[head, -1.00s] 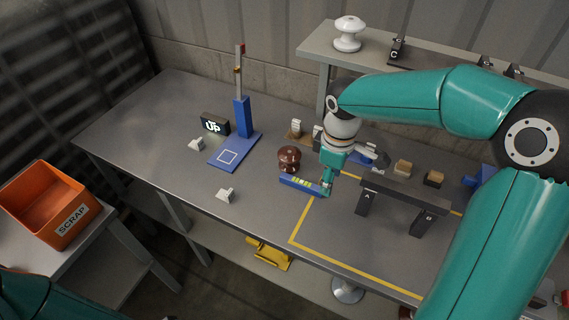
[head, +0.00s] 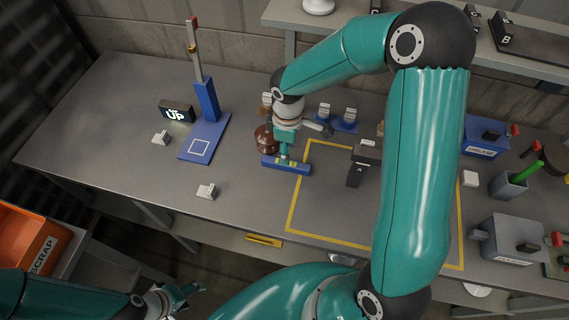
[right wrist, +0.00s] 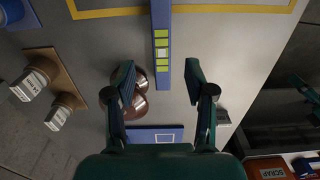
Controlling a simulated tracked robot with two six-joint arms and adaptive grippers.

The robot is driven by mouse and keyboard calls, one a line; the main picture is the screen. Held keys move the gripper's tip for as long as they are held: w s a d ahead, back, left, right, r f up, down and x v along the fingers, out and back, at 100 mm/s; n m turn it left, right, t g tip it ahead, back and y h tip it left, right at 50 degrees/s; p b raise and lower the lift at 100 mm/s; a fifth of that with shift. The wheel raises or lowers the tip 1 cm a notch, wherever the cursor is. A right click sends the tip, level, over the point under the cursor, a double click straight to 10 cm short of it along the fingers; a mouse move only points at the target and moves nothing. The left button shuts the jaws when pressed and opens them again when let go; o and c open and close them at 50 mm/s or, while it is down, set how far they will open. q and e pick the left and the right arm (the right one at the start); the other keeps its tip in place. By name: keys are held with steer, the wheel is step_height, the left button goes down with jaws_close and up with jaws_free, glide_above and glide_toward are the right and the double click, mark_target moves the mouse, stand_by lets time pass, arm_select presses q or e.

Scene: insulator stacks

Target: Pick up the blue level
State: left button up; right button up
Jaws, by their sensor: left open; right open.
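The blue level (head: 298,169), a bar with yellow-green markings, lies on the bench at the yellow line's left corner. In the right wrist view the level (right wrist: 162,90) runs down between my spread fingers. My right gripper (head: 286,157) is over the level's middle in the head view. It is open, one finger on each side in the right wrist view (right wrist: 160,75). I cannot tell how high it is above the bench. My left gripper (head: 182,294) is open and empty, low in the head view, away from the level.
A brown insulator (head: 264,140) stands close behind the level. A blue stand with a post (head: 207,101), an UP sign (head: 177,111) and two white pieces are to the left. A black block stand (head: 356,174) is to the right.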

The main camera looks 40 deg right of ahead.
steer(key=shift+s+f, duration=0.15)
steer(key=shift+f, duration=0.35)
steer(key=shift+w+a+f+p, duration=0.15)
steer(key=shift+f+p, duration=0.15)
steer(key=shift+f, duration=1.15)
steer(key=shift+w+a+f+p, duration=0.1)
steer(key=shift+f+p, duration=0.15)
steer(key=shift+f, duration=1.2)
jaws_close()
